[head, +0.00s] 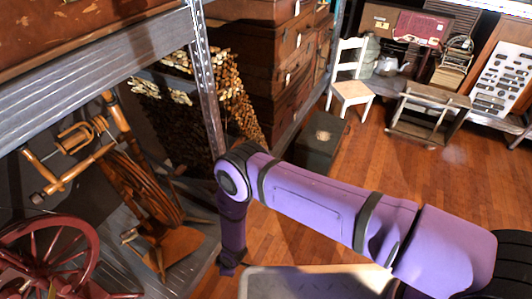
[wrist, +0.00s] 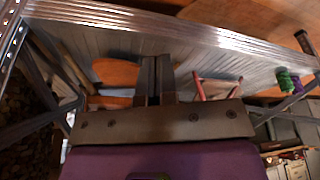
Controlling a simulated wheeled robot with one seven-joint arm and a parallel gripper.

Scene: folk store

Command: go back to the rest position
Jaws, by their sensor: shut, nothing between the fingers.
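My gripper (wrist: 153,78) shows in the wrist view with its two dark fingers together and nothing between them. In front of it are a metal shelf edge (wrist: 180,28) and a grey ribbed shelf surface. In the head view my purple arm reaches from the lower right to a joint near the middle, and its forearm hangs down from there, right of the shelf. The fingers cannot be made out in that view.
A metal shelf post (head: 207,85) stands left of my arm's joint. Spinning wheels (head: 140,185) sit on the left shelf. Stacked suitcases (head: 265,60) and a white chair (head: 350,88) stand behind. Wooden floor (head: 400,165) is open at right. Green spools (wrist: 286,80) show in the wrist view.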

